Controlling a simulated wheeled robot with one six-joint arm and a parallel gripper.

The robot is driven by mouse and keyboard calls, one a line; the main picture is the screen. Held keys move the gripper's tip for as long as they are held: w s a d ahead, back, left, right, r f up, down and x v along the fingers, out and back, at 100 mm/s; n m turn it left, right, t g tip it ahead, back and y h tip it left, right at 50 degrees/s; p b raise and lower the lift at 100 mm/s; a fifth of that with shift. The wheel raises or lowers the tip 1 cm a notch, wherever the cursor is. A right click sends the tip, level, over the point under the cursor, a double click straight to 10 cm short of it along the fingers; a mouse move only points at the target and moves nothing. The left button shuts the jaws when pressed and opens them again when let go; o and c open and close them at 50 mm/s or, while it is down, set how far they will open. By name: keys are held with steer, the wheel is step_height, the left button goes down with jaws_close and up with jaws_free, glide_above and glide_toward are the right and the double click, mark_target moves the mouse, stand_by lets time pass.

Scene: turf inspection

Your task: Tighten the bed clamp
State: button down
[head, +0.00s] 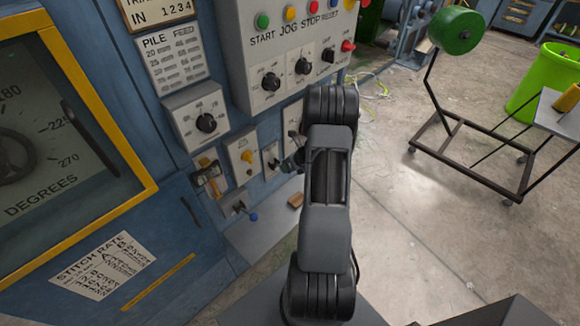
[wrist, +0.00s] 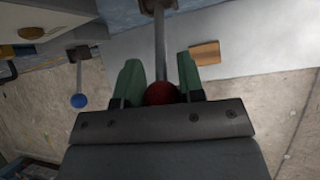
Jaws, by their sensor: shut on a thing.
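A lever with a red ball knob (wrist: 162,93) on a metal rod hangs from its mount (wrist: 157,6) in the wrist view. My gripper (wrist: 158,76) has its green fingers on both sides of this lever, shut on it at the knob. The lower part of the knob is hidden by the gripper body. In the head view my arm covers this lever and most of the gripper. A second lever with a blue ball knob (wrist: 79,101) stands to the left, apart from the gripper; it also shows in the head view (head: 253,217). No label naming the bed clamp is readable.
A small wooden block (wrist: 206,53) lies on the pale ledge beside the lever; the head view shows it too (head: 295,200). The blue machine panel carries several knobs and buttons (head: 297,62). A wheeled stand with a green spool (head: 456,31) is at right. Open concrete floor lies between.

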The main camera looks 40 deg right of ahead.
steer(key=c, duration=1)
jaws_free()
steer(key=shift+w+r, duration=0.1)
steer(key=shift+w, duration=0.05)
steer(key=shift+o, duration=0.9)
steer(key=v, duration=1.3)
steer(key=shift+s+r, duration=0.25)
steer(key=shift+s, duration=0.1)
